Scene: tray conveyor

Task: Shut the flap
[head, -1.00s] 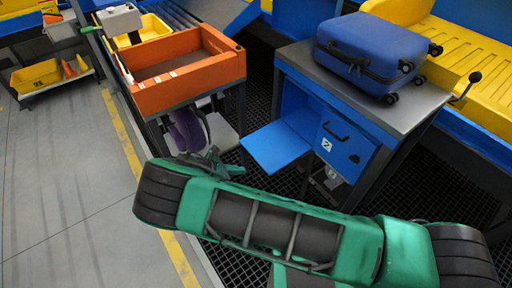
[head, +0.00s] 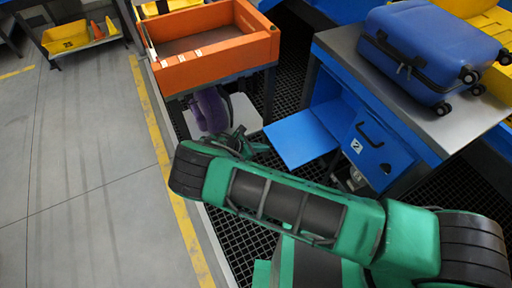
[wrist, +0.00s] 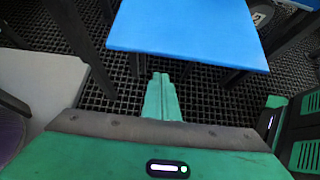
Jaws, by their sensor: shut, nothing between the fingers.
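The flap (head: 300,137) is a flat blue panel. It stands open, sticking out roughly level from the left compartment of the blue cabinet (head: 338,110). In the wrist view the flap (wrist: 187,32) spans the top, just beyond my fingertips. My gripper (head: 262,148) is to the left of the flap in the head view, low and close to its near left side. In the wrist view my gripper (wrist: 161,76) has its green fingers together and empty, pointing toward the flap's near edge. I see a gap of dark grating between them.
A drawer front (head: 378,150) with a black handle and a "2" label is right of the flap. A blue suitcase (head: 430,50) lies on the grey top. An orange tray (head: 215,68) stands at left above a purple item (head: 211,110). Dark grating covers the floor below.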

